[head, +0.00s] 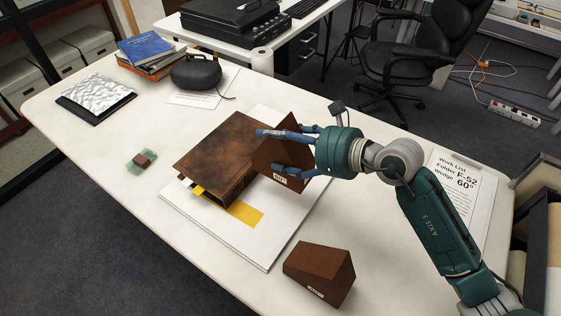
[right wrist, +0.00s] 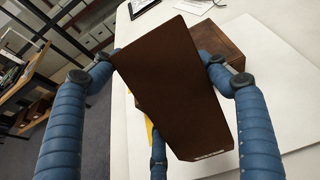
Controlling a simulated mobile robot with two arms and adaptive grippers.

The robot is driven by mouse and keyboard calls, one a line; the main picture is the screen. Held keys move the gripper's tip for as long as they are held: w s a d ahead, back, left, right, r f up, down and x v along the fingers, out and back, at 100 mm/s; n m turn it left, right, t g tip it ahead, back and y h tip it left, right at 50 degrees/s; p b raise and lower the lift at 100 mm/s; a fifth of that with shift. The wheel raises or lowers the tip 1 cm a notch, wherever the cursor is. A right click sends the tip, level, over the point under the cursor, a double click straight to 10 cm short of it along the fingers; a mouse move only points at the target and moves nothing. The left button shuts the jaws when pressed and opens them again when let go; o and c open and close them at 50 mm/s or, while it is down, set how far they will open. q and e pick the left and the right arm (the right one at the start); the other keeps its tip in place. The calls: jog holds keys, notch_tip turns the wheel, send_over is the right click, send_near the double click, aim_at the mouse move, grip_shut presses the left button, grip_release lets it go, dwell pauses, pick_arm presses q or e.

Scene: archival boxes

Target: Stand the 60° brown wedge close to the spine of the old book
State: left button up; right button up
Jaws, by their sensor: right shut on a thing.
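The old book (head: 222,152), brown and leather-like, lies flat on a white sheet or folder (head: 244,248) in the middle of the table. My right gripper (head: 270,150) is shut on a brown wedge (head: 264,163) with a small pale label, too small to read surely. The wedge is at the book's right side in the head view; I cannot tell whether it touches the book or the sheet. In the right wrist view the wedge (right wrist: 175,90) fills the space between the blue fingers and hides part of the book (right wrist: 222,45). My left gripper is out of view.
Another brown wedge block (head: 320,272) stands at the table's near edge. A work list (head: 462,190) reads F-52 and wedge 60°.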

notch_tip(320, 180, down, 3)
notch_tip(320, 180, down, 4)
dwell(0.4)
jog(key=shift+f, duration=0.15)
jog(key=o, duration=1.2)
